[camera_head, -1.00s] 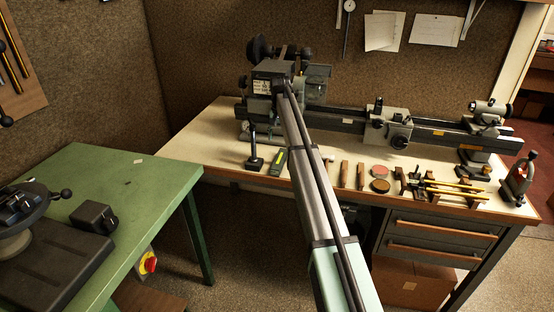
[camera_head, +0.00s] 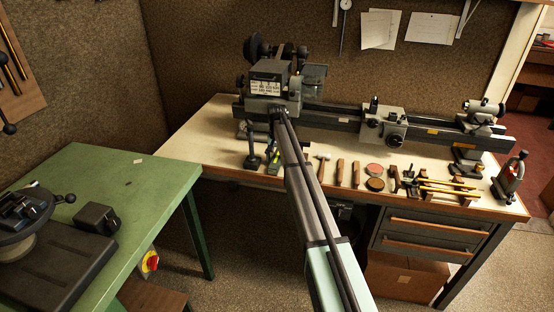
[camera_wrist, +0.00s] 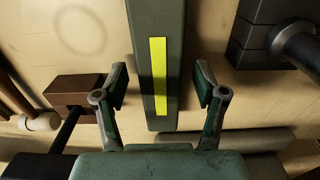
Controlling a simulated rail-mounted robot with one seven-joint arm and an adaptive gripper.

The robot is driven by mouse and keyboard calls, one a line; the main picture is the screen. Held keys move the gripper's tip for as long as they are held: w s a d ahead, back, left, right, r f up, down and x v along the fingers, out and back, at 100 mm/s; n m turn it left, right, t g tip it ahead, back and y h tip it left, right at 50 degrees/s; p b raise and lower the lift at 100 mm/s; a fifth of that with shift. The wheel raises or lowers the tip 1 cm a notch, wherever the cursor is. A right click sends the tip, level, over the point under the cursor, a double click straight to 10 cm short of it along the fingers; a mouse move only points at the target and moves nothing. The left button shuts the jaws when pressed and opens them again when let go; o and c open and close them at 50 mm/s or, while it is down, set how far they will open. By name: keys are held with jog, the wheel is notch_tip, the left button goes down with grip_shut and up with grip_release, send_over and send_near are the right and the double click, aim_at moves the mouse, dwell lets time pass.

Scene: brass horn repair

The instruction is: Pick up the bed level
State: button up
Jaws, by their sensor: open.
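The bed level is a dark green bar with a bright yellow strip (camera_wrist: 157,75), lying on the bench top in the wrist view. In the head view the level (camera_head: 273,169) shows only in part, at the front left of the lathe, with my arm end covering some of it. My gripper (camera_wrist: 161,85) is open in the wrist view. One finger is on each side of the level, with a visible gap on both sides. The head view shows my gripper (camera_head: 272,152) low over the level; its fingers are hard to make out there.
A black upright tool (camera_head: 252,156) stands close left of the level. A hammer (camera_head: 322,158) and wooden-handled tools (camera_head: 340,173) lie to the right. The lathe (camera_head: 340,118) runs along behind. In the wrist view a brown block (camera_wrist: 78,91) sits left of my fingers.

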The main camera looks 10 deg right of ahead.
jog(key=shift+f, duration=0.1)
jog(key=c, duration=0.7)
grip_shut()
